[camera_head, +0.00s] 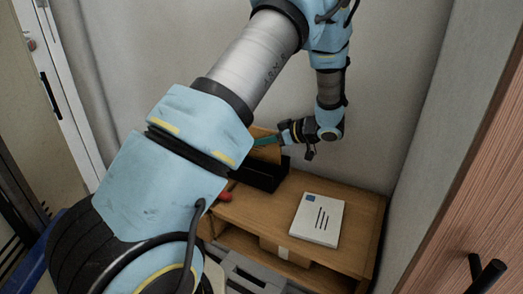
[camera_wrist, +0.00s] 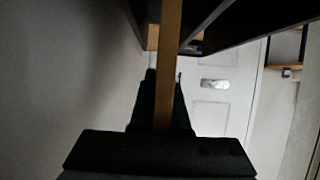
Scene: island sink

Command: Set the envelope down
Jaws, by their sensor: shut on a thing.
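My gripper (camera_head: 267,141) is above the back left of a wooden cabinet, its greenish fingers pointing left. It is shut on a thin tan envelope (camera_head: 261,132), partly hidden behind my arm. In the wrist view the envelope (camera_wrist: 170,50) shows edge-on as a narrow tan strip between the fingers of my gripper (camera_wrist: 166,92). The envelope is just above or at a black open holder (camera_head: 266,176) on the cabinet. I cannot tell whether they touch.
The wooden cabinet top (camera_head: 357,213) has free room around a flat white item (camera_head: 318,220) with a blue square and dark lines. A red thing (camera_head: 225,196) lies by the black holder. Walls close in behind and at right. A wood-grain door (camera_head: 470,170) stands at far right.

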